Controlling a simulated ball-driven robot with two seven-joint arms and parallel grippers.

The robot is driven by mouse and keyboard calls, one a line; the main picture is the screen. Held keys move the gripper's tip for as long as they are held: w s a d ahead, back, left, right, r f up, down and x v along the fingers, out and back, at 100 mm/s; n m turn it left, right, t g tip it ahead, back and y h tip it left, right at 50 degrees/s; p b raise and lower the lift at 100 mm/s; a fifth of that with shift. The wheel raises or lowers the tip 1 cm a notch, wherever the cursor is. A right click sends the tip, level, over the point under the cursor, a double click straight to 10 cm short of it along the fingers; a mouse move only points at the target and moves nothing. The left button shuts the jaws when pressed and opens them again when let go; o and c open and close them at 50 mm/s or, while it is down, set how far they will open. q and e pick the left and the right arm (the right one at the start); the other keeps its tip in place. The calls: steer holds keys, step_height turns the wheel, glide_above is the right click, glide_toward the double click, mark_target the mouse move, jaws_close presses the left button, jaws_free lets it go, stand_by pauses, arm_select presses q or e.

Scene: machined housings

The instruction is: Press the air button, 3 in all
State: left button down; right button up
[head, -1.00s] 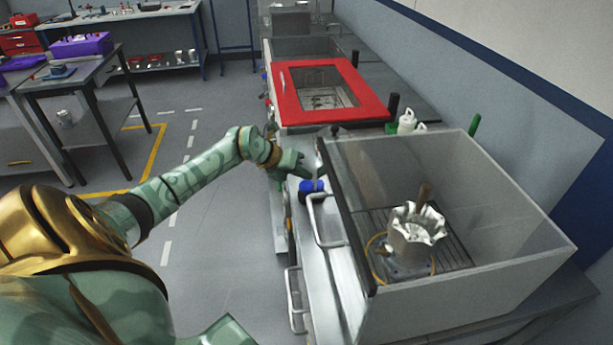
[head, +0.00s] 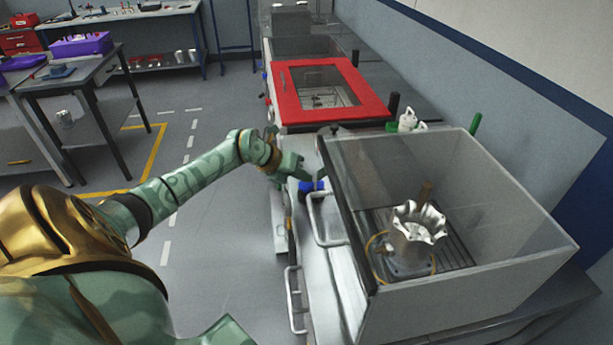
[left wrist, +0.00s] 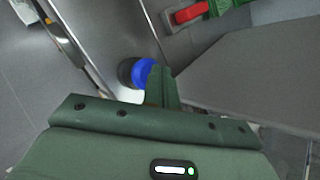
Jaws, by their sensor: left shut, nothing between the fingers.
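The blue button (head: 306,187), which I take as the air button, sits on the front of the bench beside the clear-walled enclosure. It also shows in the left wrist view (left wrist: 143,72) as a round blue cap on a dark collar. My left gripper (head: 307,177) is shut and empty, with its fingertips right at the button. In the left wrist view the shut fingers (left wrist: 162,84) overlap the button's right edge. I cannot tell whether they touch it or whether it is pushed in. My right gripper is out of view.
The clear enclosure (head: 490,282) holds a metal housing (head: 412,245) on a slatted floor. A metal handle (head: 318,222) sticks out near the button. A red-framed lid (head: 375,108) lies further back.

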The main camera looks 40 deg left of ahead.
mark_target(302, 184)
arm_select(q)
steer(key=shift+f+b, duration=0.35)
steer(key=shift+f, duration=0.25)
stand_by(0.3)
steer(key=shift+r, duration=0.1)
steer(key=shift+r+p, duration=1)
steer(key=shift+r, duration=0.15)
steer(key=shift+r, duration=0.1)
step_height(302, 184, up, 5)
steer(key=p, duration=0.4)
stand_by(2.4)
